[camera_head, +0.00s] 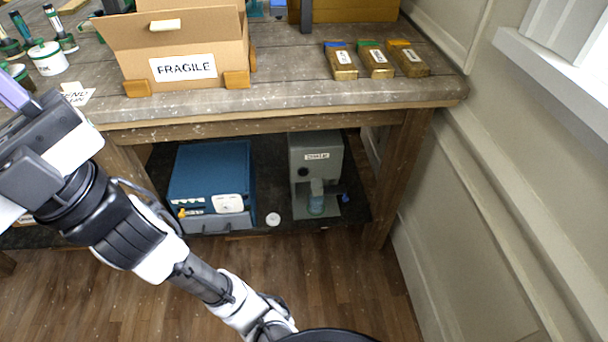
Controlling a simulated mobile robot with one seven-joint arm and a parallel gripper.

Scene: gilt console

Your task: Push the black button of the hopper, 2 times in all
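A grey-green machine (332,149), which looks like the hopper, stands on the dark lower shelf under the workbench, right of centre. Its small front label is too small to read surely. A small round black button (303,171) shows on its front, left of a spout. My gripper (14,92) is at the left edge, far from the machine, above the bench's left side. Only a purple finger-like part shows there; I cannot tell whether it is open or shut. Nothing touches the button.
A blue box-like machine (211,172) stands left on the same shelf, with a white round object (273,219) between. The bench top (290,95) overhangs the shelf; its right leg (399,180) and the wall are close. A cardboard box (180,50) and three labelled blocks (376,60) sit above.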

